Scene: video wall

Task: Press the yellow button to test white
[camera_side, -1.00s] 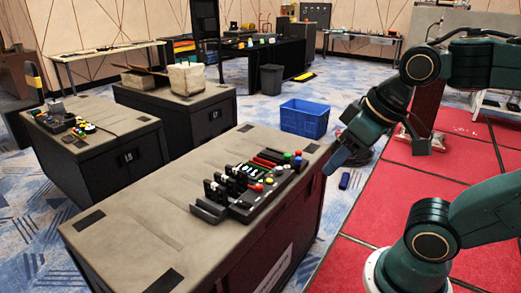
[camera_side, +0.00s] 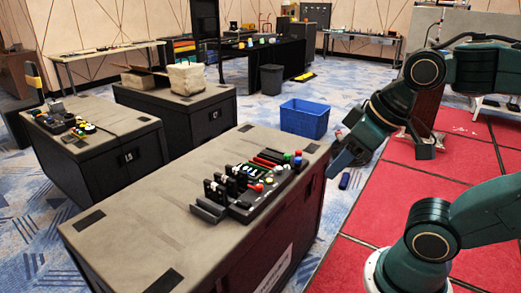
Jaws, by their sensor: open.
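A black control panel (camera_side: 240,212) with small coloured buttons and upright black pieces lies on the grey top of the near cabinet (camera_side: 150,215). Red, green and blue knobs stand at its far right end. A small pale yellowish button (camera_side: 278,169) shows near its right edge, but it is too small to be sure of its colour. My gripper (camera_side: 336,168) hangs just right of the cabinet's right edge, apart from the panel and pointing down-left. It is open; its fingers are hard to make out, and nothing shows in it.
A blue bin (camera_side: 304,118) stands on the carpet behind the cabinet. The left part of the near cabinet's top is mostly clear.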

